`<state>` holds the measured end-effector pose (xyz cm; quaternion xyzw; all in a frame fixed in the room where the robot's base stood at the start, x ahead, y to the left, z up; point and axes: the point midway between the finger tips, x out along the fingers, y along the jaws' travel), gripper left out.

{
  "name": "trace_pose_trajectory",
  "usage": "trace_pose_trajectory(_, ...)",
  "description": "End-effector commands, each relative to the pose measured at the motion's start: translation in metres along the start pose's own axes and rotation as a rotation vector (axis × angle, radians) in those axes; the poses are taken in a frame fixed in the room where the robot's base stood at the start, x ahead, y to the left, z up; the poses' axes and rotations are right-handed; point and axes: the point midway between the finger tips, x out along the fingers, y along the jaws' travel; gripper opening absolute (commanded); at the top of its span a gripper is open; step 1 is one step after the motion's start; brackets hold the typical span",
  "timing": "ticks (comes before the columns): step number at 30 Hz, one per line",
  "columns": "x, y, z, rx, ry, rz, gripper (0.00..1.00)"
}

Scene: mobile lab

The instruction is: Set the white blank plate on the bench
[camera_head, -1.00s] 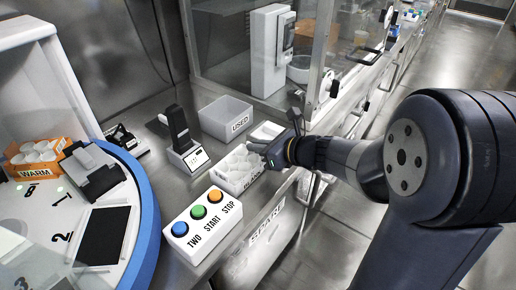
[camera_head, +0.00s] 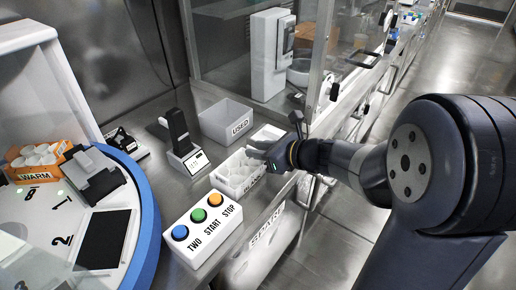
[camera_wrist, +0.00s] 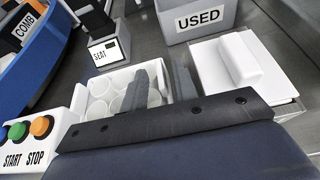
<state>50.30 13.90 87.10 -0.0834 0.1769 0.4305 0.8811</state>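A white box labelled BLANK (camera_head: 233,187) stands on the metal bench (camera_head: 165,205) with several white round cups in it. It also shows in the wrist view (camera_wrist: 92,73). A flat white piece (camera_head: 267,133) lies just behind the box; in the wrist view it is a white slab (camera_wrist: 236,60) on a pale base. I cannot tell surely which item is the blank plate. My gripper (camera_head: 258,156) is over the right side of the box. In the wrist view my gripper (camera_wrist: 167,82) has its two dark fingers apart, with a narrow gap and nothing clearly held. Contact with the box is unclear.
A grey USED bin (camera_head: 226,120) stands behind the box. A three-button panel (camera_head: 204,228) is in front, by a blue-rimmed round station (camera_head: 150,215).

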Motion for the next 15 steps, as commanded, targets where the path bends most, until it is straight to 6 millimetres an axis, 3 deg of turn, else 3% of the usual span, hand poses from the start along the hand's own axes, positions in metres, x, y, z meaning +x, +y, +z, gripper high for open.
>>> trace_pose_trajectory(9, -0.066, -0.001, 0.002, 0.001, -0.001, -0.007, 0.28)
trace_pose_trajectory(15, -0.096, -0.001, 0.001, 0.0, 0.0, -0.004, 0.28)
